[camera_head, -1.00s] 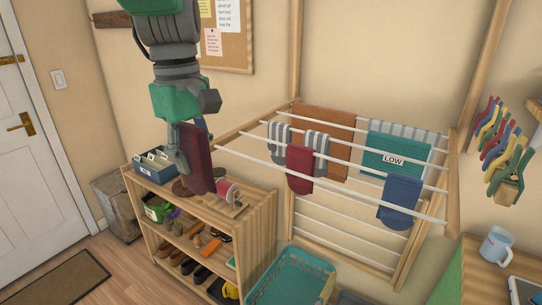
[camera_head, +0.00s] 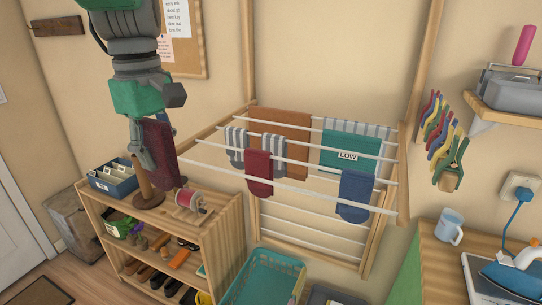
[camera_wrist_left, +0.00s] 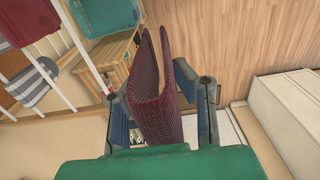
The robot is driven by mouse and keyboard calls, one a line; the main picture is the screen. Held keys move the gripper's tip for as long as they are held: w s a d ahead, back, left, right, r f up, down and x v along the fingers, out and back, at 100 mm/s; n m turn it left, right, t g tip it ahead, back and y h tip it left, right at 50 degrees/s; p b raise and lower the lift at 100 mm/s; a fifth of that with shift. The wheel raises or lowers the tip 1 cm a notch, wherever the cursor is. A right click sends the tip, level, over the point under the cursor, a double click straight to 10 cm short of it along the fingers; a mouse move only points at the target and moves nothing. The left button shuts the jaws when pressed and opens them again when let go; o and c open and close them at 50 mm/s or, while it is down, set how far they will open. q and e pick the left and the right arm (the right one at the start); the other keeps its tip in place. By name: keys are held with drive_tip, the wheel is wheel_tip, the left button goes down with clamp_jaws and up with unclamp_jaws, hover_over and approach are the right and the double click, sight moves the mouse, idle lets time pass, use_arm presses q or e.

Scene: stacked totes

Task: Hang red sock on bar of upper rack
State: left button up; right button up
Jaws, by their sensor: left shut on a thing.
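My left gripper (camera_head: 150,148) is shut on a dark red sock (camera_head: 161,158), which hangs down from the fingers above the wooden shelf. In the left wrist view the sock (camera_wrist_left: 158,105) is folded over between the fingers. The upper rack (camera_head: 390,195) is to the right of the gripper, with several white bars reaching out from the wall. Another dark red sock (camera_head: 259,170) hangs on its bars, beside grey striped socks (camera_head: 236,143). The held sock is apart from the bars. My right gripper is not in view.
A blue sock (camera_head: 356,190), a brown towel (camera_head: 282,128) and a green cloth marked LOW (camera_head: 358,146) also hang on the rack. A spool (camera_head: 189,199) and a blue box (camera_head: 112,181) stand on the shelf (camera_head: 225,225). A teal basket (camera_head: 262,282) is below the rack.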

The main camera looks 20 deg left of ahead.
use_arm(q)
drive_tip(key=shift+w+d, duration=0.2)
drive_tip(key=shift+w, duration=1.7)
drive_tip(key=shift+w+d, duration=0.15)
drive_tip(key=shift+w, duration=1.75)
drive_tip(key=shift+w+d, duration=0.2)
drive_tip(key=shift+w, duration=1.7)
wheel_tip(320, 180, down, 13)
drive_tip(key=b, duration=0.3)
drive_tip(key=shift+s+f, duration=0.1)
drive_tip(key=o, duration=1)
drive_tip(key=shift+o, duration=0.2)
